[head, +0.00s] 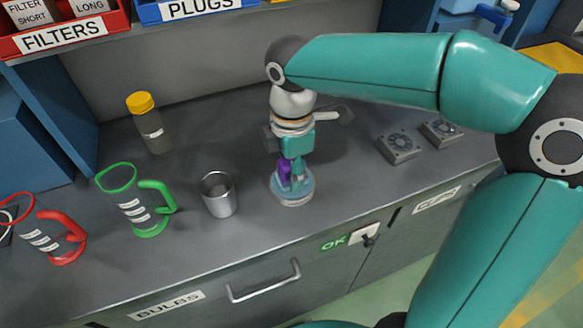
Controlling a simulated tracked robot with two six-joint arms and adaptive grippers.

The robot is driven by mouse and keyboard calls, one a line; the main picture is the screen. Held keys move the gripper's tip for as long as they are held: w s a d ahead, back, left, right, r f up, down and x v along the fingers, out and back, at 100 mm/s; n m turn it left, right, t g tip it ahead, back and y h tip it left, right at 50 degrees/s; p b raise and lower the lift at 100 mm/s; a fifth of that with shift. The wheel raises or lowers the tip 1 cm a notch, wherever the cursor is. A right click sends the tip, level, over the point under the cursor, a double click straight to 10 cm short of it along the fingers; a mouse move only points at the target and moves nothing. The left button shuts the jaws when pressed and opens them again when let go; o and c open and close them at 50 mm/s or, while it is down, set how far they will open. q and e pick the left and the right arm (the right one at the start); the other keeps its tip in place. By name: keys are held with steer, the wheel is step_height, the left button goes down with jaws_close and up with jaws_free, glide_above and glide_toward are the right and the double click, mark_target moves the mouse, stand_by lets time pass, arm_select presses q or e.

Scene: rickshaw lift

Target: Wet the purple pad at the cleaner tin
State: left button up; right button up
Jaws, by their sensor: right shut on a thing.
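The purple pad (284,172) is held in my right gripper (291,172), which points straight down and is shut on it. A low round tin with a pale blue top (304,193), which looks like the cleaner tin, stands on the bench directly below. The pad overlaps the tin's top in the picture. I cannot tell if the pad touches it, as the gripper hides part of both. My left gripper is not in view.
A metal cup (219,195) stands left of the tin. Further left are a green-rimmed mug (137,206), a red-rimmed mug (45,235) and a yellow-capped bottle (150,125). Two grey fan units (400,146) lie at right. Bench around the tin's right side is clear.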

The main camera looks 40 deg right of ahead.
step_height(320, 180, up, 7)
steer(key=p, duration=0.6)
steer(key=shift+p, duration=0.3)
stand_by(0.9)
